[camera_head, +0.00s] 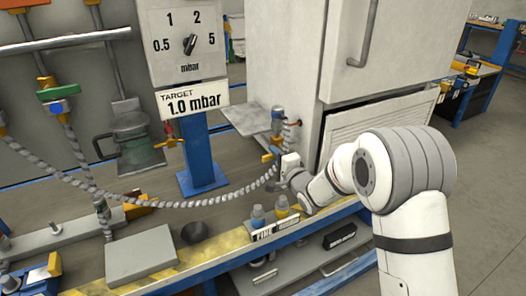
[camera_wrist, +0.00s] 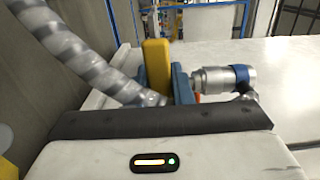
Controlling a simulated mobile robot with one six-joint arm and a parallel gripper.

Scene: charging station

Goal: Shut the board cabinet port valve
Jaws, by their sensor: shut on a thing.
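The white cabinet (camera_head: 312,80) stands at the right in the head view. Its port valve, with a yellow lever (camera_wrist: 156,66), is at the cabinet's lower left side, where a grey braided hose (camera_head: 240,190) meets it. The lever also shows as a small yellow patch in the head view (camera_head: 267,157). My gripper (camera_wrist: 160,80) is shut on the yellow lever, with its blue fingers beside it. In the wrist view the lever stands about upright. The valve body is mostly hidden behind my gripper.
The hose (camera_wrist: 85,60) runs close along the left of my fingers. A metal fitting with a blue end (camera_wrist: 225,78) is close on the right. A gauge board (camera_head: 185,40) with a "TARGET 1.0 mbar" sign (camera_head: 193,101) stands left.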

